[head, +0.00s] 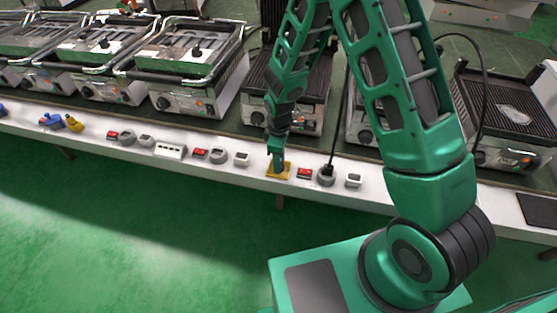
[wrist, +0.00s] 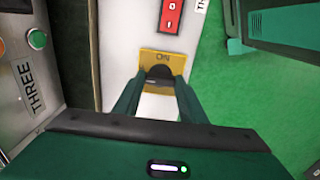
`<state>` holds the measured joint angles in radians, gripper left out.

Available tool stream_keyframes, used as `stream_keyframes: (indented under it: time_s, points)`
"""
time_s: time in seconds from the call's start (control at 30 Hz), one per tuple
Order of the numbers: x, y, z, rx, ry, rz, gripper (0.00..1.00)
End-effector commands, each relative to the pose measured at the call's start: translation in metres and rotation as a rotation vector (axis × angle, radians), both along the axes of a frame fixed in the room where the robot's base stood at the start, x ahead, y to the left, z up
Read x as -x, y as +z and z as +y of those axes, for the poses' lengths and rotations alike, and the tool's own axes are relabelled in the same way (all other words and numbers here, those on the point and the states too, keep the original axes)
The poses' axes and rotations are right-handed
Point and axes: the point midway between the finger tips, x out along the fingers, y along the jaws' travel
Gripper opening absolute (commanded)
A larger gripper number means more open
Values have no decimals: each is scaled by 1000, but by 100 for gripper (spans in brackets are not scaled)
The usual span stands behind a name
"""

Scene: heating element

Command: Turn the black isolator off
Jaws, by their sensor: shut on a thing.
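The black isolator is a black knob (wrist: 159,73) on a yellow plate (wrist: 162,55). The word ON shows on the plate, upside down in the wrist view. In the head view the yellow plate (head: 285,176) lies on the white strip along the bench front. My gripper (head: 277,160) points down at it, and its fingers hide the knob there. In the wrist view my gripper (wrist: 158,80) has one finger on each side of the knob and is shut on it. I cannot tell which way the knob points.
A red rocker switch (wrist: 169,18) marked 0 and I sits beside the plate; it also shows in the head view (head: 305,173). A grey socket with a black plug (head: 326,176) is further right. Grills (head: 190,70) stand behind the strip. Green floor (head: 130,210) is clear in front.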

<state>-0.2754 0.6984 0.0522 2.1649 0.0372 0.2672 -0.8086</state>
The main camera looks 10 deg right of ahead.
Motion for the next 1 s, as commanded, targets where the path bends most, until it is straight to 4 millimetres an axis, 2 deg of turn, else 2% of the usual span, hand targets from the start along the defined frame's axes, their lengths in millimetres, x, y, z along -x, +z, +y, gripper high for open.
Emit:
stream_keyframes:
  time_s: [0.37,0.4,0.47,0.8,1.0]
  points:
    - [-2,0,-2,3,2,-4,15]
    - [-2,0,-2,3,2,-4,42]
    - [-2,0,-2,4,2,-4,56]
    - [-1,2,-1,1,3,-3,56]
    - [-2,23,-1,0,3,-5,56]
